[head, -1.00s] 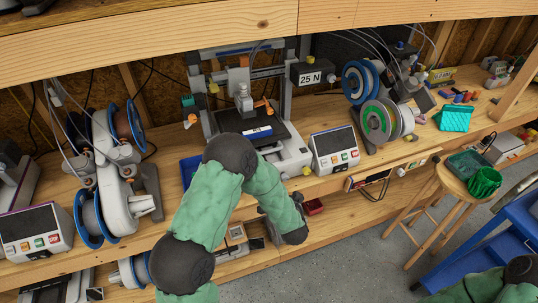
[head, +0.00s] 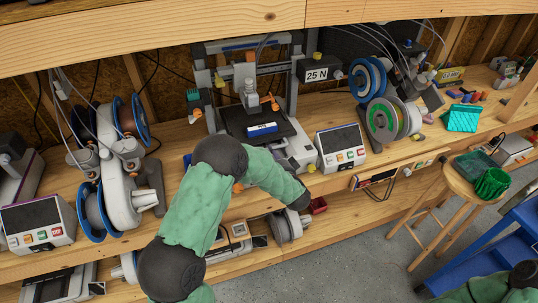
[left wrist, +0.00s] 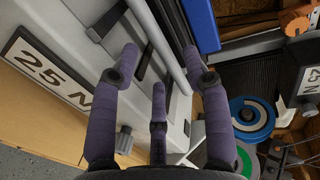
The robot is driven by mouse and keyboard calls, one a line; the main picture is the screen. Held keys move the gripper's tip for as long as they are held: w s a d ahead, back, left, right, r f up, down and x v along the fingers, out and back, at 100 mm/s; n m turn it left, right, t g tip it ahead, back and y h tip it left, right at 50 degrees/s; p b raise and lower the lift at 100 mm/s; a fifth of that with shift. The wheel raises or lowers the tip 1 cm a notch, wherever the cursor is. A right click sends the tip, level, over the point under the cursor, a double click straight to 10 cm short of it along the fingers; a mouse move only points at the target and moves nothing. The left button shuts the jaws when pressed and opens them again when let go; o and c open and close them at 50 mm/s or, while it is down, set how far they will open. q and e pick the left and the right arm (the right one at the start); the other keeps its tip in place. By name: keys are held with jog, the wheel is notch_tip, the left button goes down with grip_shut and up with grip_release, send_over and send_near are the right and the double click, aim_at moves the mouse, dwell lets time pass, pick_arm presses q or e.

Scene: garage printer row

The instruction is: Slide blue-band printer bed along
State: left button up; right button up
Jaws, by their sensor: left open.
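The printer with a blue band (head: 238,46) on its top beam stands at the back middle of the bench in the head view. Its dark bed (head: 238,117) carries a blue piece with a white label (head: 262,128) near the front. My left arm arches over the bench in front of the printer, and its gripper is mostly hidden there. In the left wrist view my left gripper (left wrist: 165,75) is open and empty, its fingers beside the pale printer casing with a 25 N label (left wrist: 45,70). I cannot tell if they touch it. My right gripper is out of view.
A screen unit (head: 341,147) stands right of the printer, with blue and green spools (head: 382,120) beyond. A spool holder (head: 118,180) stands at left. A wooden shelf beam (head: 150,38) crosses above. A stool (head: 470,185) stands at right over the open floor.

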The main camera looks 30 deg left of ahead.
pick_arm(q)
jog(key=shift+x, duration=1.55)
grip_shut()
jog(key=shift+r+p+x, duration=0.2)
jog(key=shift+r+x, duration=0.05)
jog(key=shift+x, duration=0.9)
jog(key=shift+r+p+x, duration=0.2)
jog(key=shift+r+x, duration=0.05)
jog(key=shift+x, duration=0.95)
grip_release()
